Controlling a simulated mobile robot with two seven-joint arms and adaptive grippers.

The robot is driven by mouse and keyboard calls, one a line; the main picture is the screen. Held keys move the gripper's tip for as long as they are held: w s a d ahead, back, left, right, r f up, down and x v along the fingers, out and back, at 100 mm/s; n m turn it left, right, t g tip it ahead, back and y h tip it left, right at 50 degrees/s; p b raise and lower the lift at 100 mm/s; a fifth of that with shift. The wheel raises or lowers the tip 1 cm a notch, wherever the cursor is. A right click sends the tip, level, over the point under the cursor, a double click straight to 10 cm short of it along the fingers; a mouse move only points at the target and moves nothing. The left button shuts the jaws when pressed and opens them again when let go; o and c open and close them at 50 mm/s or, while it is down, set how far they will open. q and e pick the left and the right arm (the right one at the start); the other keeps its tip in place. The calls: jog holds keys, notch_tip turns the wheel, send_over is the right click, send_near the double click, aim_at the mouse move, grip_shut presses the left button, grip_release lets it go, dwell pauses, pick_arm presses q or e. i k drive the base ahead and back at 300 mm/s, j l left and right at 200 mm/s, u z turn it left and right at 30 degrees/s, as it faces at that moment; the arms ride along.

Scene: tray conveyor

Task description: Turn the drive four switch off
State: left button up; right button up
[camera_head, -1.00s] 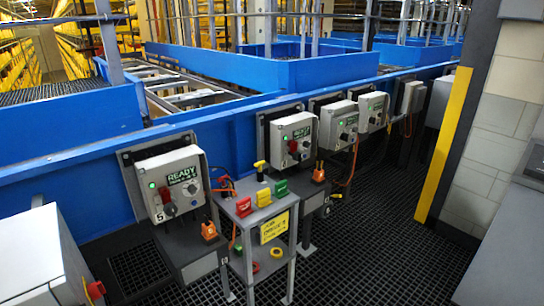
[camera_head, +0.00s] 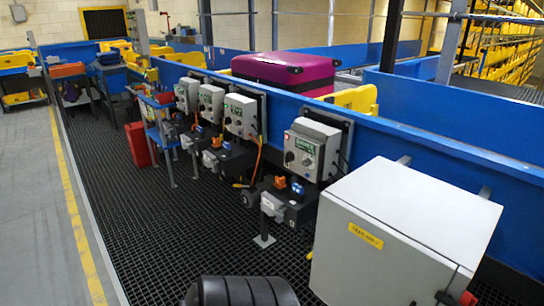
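Several grey drive boxes with dark knobs and lit green displays are mounted along the blue conveyor side. The nearest drive box (camera_head: 311,151) is right of centre. Beyond it to the left are a second drive box (camera_head: 241,115), a third drive box (camera_head: 211,103) and a fourth box (camera_head: 187,95) farther off. Their numbers are too small to read, so I cannot tell which is drive four or how its switch stands. Neither of my grippers is in view. A black ribbed part shows at the bottom edge; I cannot tell what it is.
A large grey cabinet (camera_head: 395,235) with a yellow label stands at the right front. Grey units with orange and blue plugs (camera_head: 289,203) jut out below the boxes. A blue stand (camera_head: 160,125) and a red case (camera_head: 138,145) are farther left. The black grating (camera_head: 160,220) is largely clear.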

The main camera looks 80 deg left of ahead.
aim_at(289, 156)
jog(key=u, duration=2.15)
